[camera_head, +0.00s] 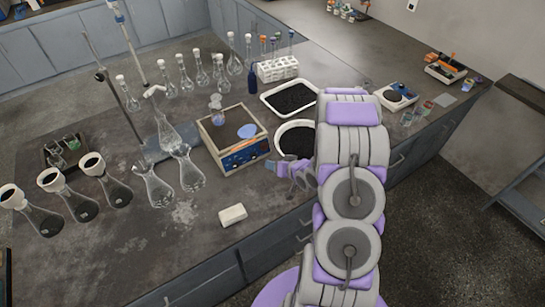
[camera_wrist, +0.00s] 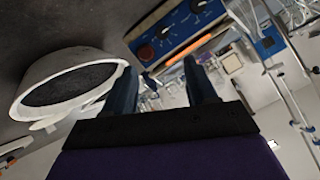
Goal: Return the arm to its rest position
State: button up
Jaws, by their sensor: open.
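My arm (camera_head: 350,190), white and purple, rises at the right of the head view, in front of the bench. My gripper (camera_head: 287,170) is over the bench's front edge, beside the wooden shaker box (camera_head: 232,158) with its blue control panel and near the white bowl of black material (camera_head: 279,142). In the wrist view my gripper's two dark fingers (camera_wrist: 161,68) stand apart with nothing between them. The white bowl shows at left in that view (camera_wrist: 30,105), and the blue panel with knobs (camera_wrist: 178,28) shows beyond the fingertips.
Several glass flasks (camera_head: 160,188) stand on the left and middle of the bench. A white tray of black material (camera_head: 268,102) and a tube rack (camera_head: 277,68) are behind the bowl. A white block (camera_head: 232,215) lies near the front edge. Floor is clear at right.

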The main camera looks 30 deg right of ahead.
jog(key=s+a+r+n+g+h+b, duration=0.1)
jog(key=s+a+r+g+h+b, duration=0.1)
jog(key=s+r+g, duration=0.3)
jog(key=s+a+r+n+g+h+b, duration=0.15)
jog(key=s+r, duration=0.25)
jog(key=r, duration=0.4)
jog(key=s+a+r+g, duration=0.2)
jog(key=s+a, duration=0.4)
jog(key=s, duration=0.3)
jog(key=s+a+r+n+g+y+b, duration=0.1)
jog(key=s+a+r+g, duration=0.1)
jog(key=s+a+r, duration=0.2)
jog(key=s+a+r+n+g+y+b, duration=0.1)
jog(key=s+a+r+g, duration=0.1)
jog(key=s+a, duration=0.5)
jog(key=s+r, duration=0.1)
jog(key=s, duration=0.5)
jog(key=shift+s+a, duration=0.3)
jog(key=shift+a, duration=0.1)
